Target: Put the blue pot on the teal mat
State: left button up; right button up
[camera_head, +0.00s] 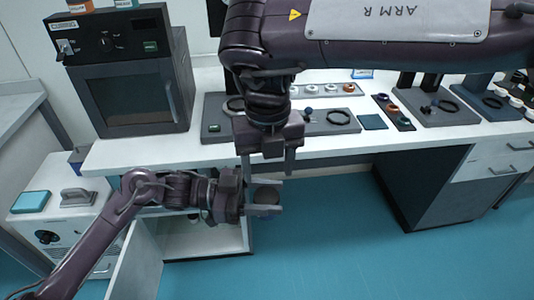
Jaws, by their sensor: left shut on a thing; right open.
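My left gripper (277,197) is shut on a small dark round thing (265,196), held in the air in front of the bench. It looks dark brown-grey; I cannot tell whether it is the blue pot. My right gripper (268,163) is open and empty, pointing down just above the left one. A flat bright teal square (30,201) lies on a white unit at the left. A darker teal square (372,121) lies on the bench, right of centre. I cannot tell which is the teal mat. No clearly blue pot shows.
The white bench (330,142) bears an oven-like box (130,100), grey boards and a tray of coloured rings (392,109). A grey handled block (76,196) stands beside the bright teal square. A cabinet door (138,258) hangs open below. My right arm hides part of the bench.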

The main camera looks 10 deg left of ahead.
aim_at(268, 195)
notch_tip(268, 195, down, 9)
jog(key=shift+f, duration=0.1)
dwell(0.4)
jog(key=c, duration=0.7)
pick_arm(q)
jog(key=o, duration=1.1)
pick_arm(e)
jog(key=shift+c, duration=0.4)
